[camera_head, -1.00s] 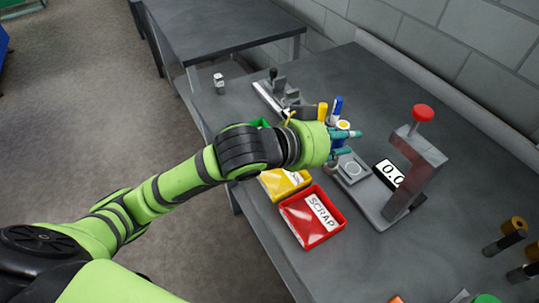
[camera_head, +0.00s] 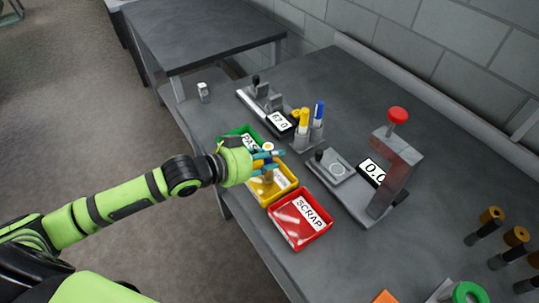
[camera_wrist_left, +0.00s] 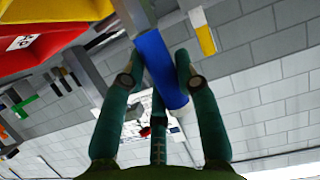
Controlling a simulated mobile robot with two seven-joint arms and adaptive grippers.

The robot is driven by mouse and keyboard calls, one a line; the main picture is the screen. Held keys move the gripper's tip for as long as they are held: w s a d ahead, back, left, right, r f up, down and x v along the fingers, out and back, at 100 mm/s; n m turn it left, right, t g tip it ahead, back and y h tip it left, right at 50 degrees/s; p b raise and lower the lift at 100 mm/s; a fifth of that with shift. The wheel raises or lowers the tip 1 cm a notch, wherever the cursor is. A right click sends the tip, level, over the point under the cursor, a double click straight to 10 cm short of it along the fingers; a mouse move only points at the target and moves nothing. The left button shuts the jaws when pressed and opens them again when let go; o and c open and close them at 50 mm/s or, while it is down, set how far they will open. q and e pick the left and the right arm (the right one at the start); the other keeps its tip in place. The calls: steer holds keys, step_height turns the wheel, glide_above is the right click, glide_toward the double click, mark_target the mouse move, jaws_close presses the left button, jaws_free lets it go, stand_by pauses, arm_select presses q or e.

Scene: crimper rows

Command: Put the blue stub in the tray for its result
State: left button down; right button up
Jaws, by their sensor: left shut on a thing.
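My left gripper (camera_head: 272,160) is shut on the blue stub and holds it above the row of trays, over the yellow tray and near the green one. In the left wrist view the blue stub (camera_wrist_left: 160,65) sits tilted between the teal fingers. The green tray (camera_head: 229,134) has a partly covered label. The yellow tray (camera_head: 268,201) is partly hidden by the gripper. The red tray (camera_head: 304,243), labelled SCRAP, is nearest. All three stand in a row along the table's left edge. My right gripper is not in view.
A press with a red knob (camera_head: 397,115) stands right of the trays, its display (camera_head: 371,171) reading 0.0. Another device (camera_head: 262,97) has a display (camera_head: 280,122), apparently 87.0. A holder bears a yellow stub (camera_head: 303,122) and another blue one (camera_head: 318,114).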

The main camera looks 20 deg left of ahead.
arm_select(q)
steer(key=shift+f, duration=0.25)
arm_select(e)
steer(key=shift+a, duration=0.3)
arm_select(q)
steer(key=shift+f, duration=0.15)
steer(key=c, duration=0.9)
jaws_free()
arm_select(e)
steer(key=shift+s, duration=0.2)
